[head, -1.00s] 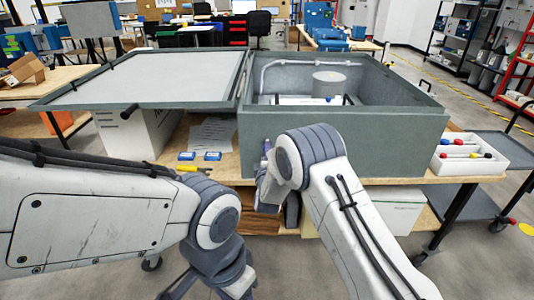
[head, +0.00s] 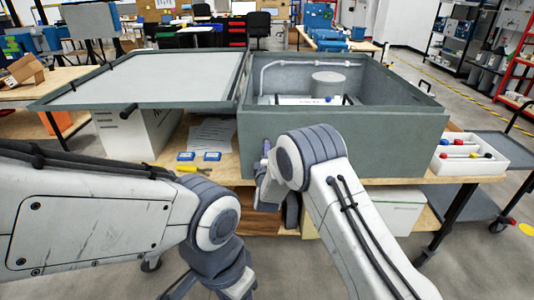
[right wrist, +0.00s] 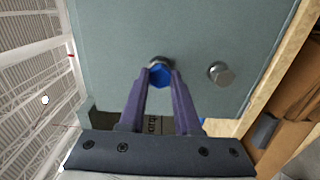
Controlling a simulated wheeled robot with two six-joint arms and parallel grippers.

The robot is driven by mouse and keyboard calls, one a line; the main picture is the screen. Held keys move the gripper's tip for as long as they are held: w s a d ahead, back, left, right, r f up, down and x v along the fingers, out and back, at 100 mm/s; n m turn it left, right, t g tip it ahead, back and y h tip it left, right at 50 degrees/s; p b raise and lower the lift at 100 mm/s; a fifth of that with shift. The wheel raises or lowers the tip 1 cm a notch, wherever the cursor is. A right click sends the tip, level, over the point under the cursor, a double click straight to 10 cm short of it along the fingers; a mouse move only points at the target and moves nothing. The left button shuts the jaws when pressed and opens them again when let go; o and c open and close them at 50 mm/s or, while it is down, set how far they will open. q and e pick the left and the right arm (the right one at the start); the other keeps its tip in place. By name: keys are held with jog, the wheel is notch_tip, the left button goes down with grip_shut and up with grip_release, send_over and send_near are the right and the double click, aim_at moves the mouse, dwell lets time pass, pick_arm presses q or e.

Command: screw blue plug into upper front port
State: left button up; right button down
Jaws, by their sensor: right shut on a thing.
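The blue plug (right wrist: 160,77) is between the fingertips of my right gripper (right wrist: 160,74), which is shut on it. The plug sits against the grey case's front wall (right wrist: 120,35), at the upper port (right wrist: 158,62), whose metal rim shows behind it. How deep it sits cannot be told. A second metal fitting (right wrist: 221,74) lies lower on the same wall. In the head view my right gripper (head: 266,178) is in front of the case (head: 350,135), mostly hidden by its arm. My left gripper (head: 205,285) hangs at the bottom edge, partly cut off.
The case's flat lid (head: 150,78) lies open to the left. A white tray (head: 470,152) with red, blue, black and yellow-topped parts stands at the right of the table. Two small blue items (head: 198,156) and a yellow-handled tool (head: 192,169) lie left of the case.

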jog(key=shift+w, duration=0.45)
dwell(0.6)
jog(key=c, duration=1.5)
grip_release()
grip_shut()
jog(key=m+b, duration=2)
jog(key=m, duration=0.4)
jog(key=shift+a, duration=0.15)
